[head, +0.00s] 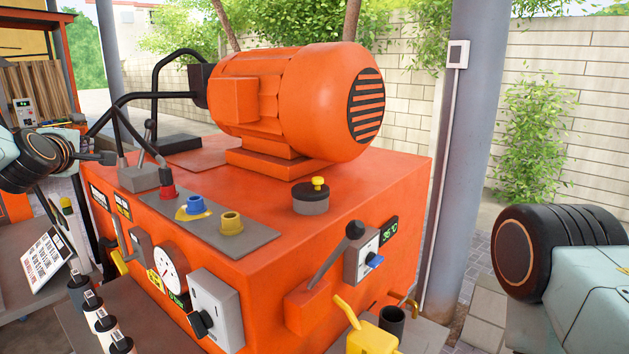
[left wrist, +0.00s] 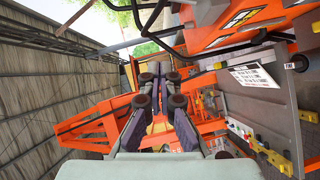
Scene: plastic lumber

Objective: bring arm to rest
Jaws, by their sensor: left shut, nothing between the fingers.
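My left arm (head: 25,160) enters the head view from the left edge, beside the orange machine. The end of my left gripper (head: 107,158) shows in front of the machine's black hoses. In the left wrist view the left gripper (left wrist: 164,68) points away from the camera, with its two dark fingers close together and nothing between them. My right arm (head: 570,270) shows at the right edge of the head view as a black round joint and pale green links. My right gripper is outside both views.
The orange machine (head: 350,225) with a large orange motor (head: 285,95) fills the middle. Levers and knobs stand out from its front. A grey post (head: 460,150) rises at right. The left wrist view shows a slatted wall (left wrist: 50,80) at left.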

